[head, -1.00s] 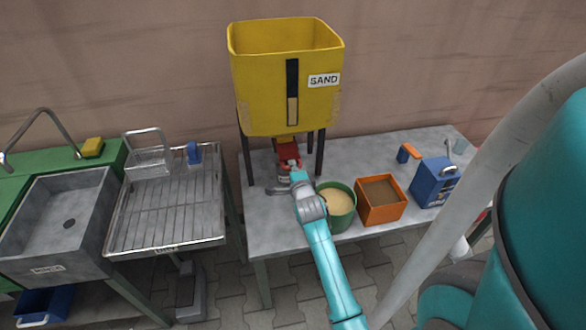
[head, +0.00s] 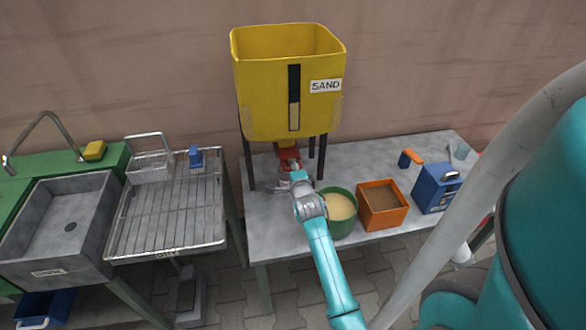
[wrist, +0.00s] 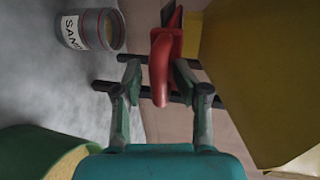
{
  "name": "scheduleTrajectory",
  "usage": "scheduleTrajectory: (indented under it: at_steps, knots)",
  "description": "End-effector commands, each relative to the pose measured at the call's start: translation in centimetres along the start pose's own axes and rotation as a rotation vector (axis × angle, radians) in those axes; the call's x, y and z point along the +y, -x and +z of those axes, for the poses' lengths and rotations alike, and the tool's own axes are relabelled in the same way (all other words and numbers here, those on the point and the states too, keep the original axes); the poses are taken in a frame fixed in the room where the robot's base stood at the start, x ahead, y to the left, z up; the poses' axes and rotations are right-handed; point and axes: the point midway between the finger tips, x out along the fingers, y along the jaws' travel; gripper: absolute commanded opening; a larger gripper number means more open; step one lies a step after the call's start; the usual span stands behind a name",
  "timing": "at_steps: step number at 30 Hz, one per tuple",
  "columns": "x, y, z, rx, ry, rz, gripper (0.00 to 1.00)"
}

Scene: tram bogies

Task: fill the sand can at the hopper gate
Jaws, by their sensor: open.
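The yellow sand hopper (head: 265,95) stands on legs on the grey table, with its red gate (head: 288,156) underneath. My gripper (head: 294,177) is at the gate, with its open fingers (wrist: 158,88) on either side of the red gate handle (wrist: 161,68) in the wrist view. I cannot tell whether they touch it. The sand can (wrist: 88,29), a grey can with a "SAND" label and a red band, stands on the table beyond the fingers in the wrist view. Its contents are unclear. In the head view my gripper and the gate mostly hide it.
A green tub of sand (head: 342,222) stands close to the right of my wrist; it also shows in the wrist view (wrist: 35,145). An orange box (head: 382,212) and a blue box (head: 436,192) stand further right. A drying rack (head: 170,215) and a sink (head: 60,235) are left.

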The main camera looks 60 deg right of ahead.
Motion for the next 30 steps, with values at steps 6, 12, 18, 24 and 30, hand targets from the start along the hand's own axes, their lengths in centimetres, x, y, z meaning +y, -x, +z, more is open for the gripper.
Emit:
scheduleTrajectory:
  at_steps: [6,12,18,24,30]
  knots:
    - [0.1,1.4,0.0,0.0,0.0,0.0,0.41]
    - [0.1,5.0,0.0,0.0,0.0,0.001,0.41]
    - [0.1,8.8,0.0,-0.001,0.0,0.001,0.41]
    - [0.1,11.2,0.0,0.0,0.001,0.001,0.41]
    - [0.0,11.9,0.0,0.0,0.0,0.0,0.41]
